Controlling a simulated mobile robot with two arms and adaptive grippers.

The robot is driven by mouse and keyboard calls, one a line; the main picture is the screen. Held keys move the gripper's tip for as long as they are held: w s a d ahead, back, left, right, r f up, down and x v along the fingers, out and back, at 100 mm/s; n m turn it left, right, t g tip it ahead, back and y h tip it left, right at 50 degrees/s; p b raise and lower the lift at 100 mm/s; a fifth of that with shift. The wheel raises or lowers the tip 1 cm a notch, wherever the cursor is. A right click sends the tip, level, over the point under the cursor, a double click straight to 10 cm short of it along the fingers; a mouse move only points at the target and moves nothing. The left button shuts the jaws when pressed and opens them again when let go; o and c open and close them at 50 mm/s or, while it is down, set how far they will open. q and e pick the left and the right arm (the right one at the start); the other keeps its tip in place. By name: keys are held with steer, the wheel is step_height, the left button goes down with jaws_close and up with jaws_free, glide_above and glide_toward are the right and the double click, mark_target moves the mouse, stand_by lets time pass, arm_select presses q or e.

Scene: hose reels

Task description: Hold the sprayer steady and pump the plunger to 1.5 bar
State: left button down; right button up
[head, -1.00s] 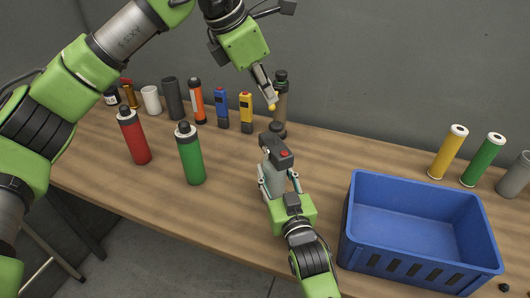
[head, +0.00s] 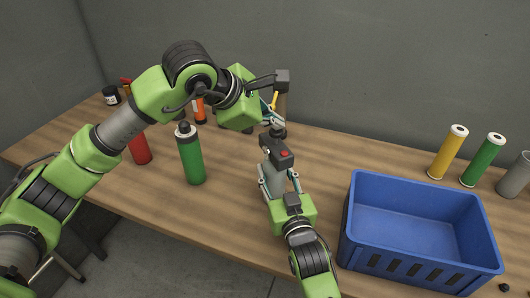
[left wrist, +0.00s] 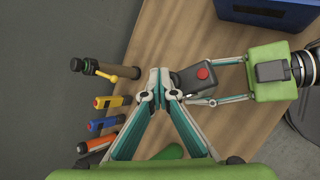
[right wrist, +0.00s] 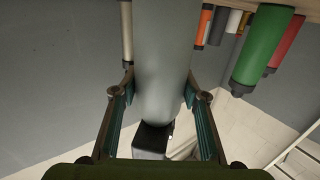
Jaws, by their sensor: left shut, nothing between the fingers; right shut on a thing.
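The sprayer (head: 272,182) stands upright on the table, a grey cylinder with a dark head (head: 279,156) and a red button on top (head: 284,153). My right gripper (head: 279,180) is shut around its body; the right wrist view shows the grey body (right wrist: 163,60) between the fingers. My left gripper (head: 273,128) is shut and empty, just behind the sprayer's head in the head view. In the left wrist view its fingertips (left wrist: 159,74) are close beside the dark head (left wrist: 190,80); I cannot tell whether they touch. A plunger handle and a gauge are not distinguishable.
A dark-topped bottle with a yellow lever (left wrist: 95,70) stands behind the sprayer. Green (head: 190,158) and red (head: 140,150) bottles stand to the left. A blue crate (head: 420,255) is at the right, with yellow (head: 447,153) and green (head: 482,160) tubes behind it.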

mark_target(272, 138)
arm_select(q)
step_height(272, 138, down, 2)
steer(key=shift+f, duration=0.15)
steer(key=shift+s+f, duration=0.1)
steer(key=shift+f, duration=0.1)
steer(key=shift+a+f, duration=0.1)
steer(key=shift+f, duration=0.2)
stand_by(1.0)
steer(key=shift+a+f, duration=0.15)
steer(key=shift+f, duration=0.45)
steer(key=shift+s+f, duration=0.1)
steer(key=r, duration=0.5)
steer(key=shift+w, duration=0.2)
steer(key=shift+r, duration=0.9)
stand_by(1.6)
